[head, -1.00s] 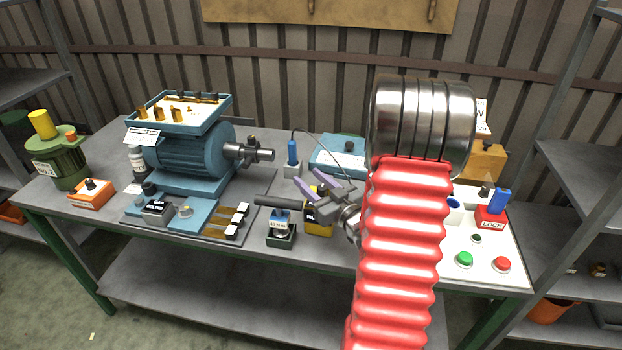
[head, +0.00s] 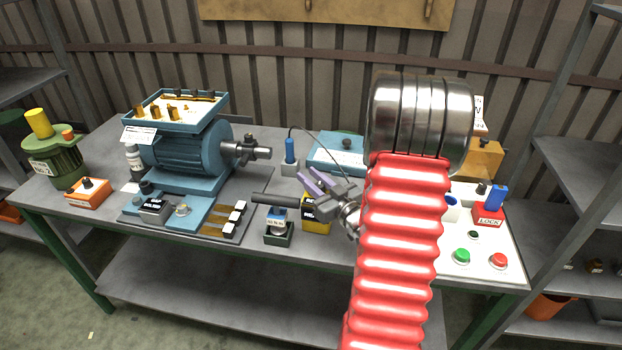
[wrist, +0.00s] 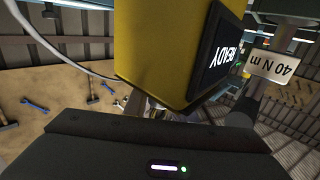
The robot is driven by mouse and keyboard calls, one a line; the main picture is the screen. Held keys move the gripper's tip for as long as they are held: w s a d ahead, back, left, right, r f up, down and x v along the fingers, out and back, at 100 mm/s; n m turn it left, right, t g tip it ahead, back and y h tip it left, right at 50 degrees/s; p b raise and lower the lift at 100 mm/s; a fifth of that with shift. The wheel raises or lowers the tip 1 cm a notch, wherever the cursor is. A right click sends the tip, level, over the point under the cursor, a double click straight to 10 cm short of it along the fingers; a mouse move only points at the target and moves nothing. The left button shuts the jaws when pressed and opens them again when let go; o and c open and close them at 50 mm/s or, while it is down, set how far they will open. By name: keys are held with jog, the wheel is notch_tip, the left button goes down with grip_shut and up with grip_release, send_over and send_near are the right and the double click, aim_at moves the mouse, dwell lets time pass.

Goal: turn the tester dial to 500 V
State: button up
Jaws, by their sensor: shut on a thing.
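The yellow tester (head: 316,214) stands on the bench just left of my red arm, partly behind my gripper. In the wrist view the yellow tester (wrist: 165,50) fills the upper middle, close up, with its black READY display upside down. My gripper (head: 308,176) is over the top of the tester, its purple fingers drawn close together and pointing back and left. It is shut on what seems to be the tester dial. The dial itself is hidden, and its setting cannot be read. In the wrist view the fingertips are hidden too.
A blue probe (head: 290,150) with a thin cable stands behind. The blue motor (head: 187,155) is left; a white button panel (head: 480,247) is right.

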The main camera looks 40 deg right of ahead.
jog(key=shift+n+y, duration=0.3)
jog(key=shift+y, duration=0.1)
jog(key=shift+a+n+y, duration=0.3)
jog(key=shift+n+y, duration=0.35)
jog(key=shift+y, duration=0.4)
jog(key=shift+a+n+y, duration=0.25)
jog(key=shift+n+y, duration=0.4)
jog(key=shift+y, duration=0.4)
jog(key=o, duration=1.1)
jog(key=shift+c, duration=0.2)
jog(key=shift+r, duration=0.1)
notch_tip(320, 180, up, 10)
